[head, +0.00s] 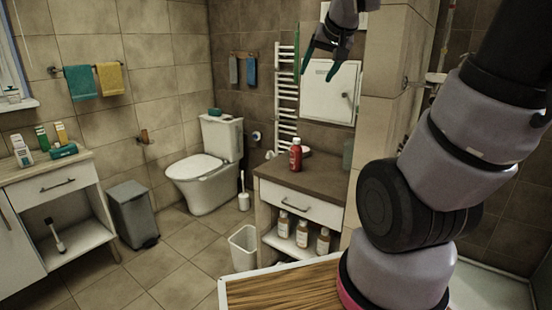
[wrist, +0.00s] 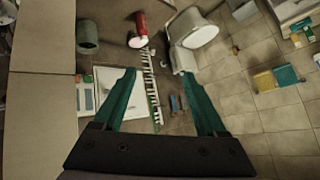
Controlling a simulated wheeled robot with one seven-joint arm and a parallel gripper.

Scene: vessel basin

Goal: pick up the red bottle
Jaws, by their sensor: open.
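The red bottle (head: 296,154) stands upright on the brown top of a small cabinet (head: 325,171) in the head view. In the wrist view the red bottle (wrist: 140,30) shows near the top edge, left of centre, beyond the fingertips. My gripper (head: 317,75) is high above the cabinet, in front of the wall, apart from the bottle. Its teal fingers are spread wide with nothing between them, as the wrist view also shows (wrist: 159,73).
A grey-green container (head: 348,153) stands right of the bottle. Several brown bottles (head: 302,233) fill the shelf below. A towel radiator (head: 286,95) and white wall cabinet (head: 328,98) are behind. A tiled pillar (head: 383,70) stands at the right. The toilet (head: 205,170) is left.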

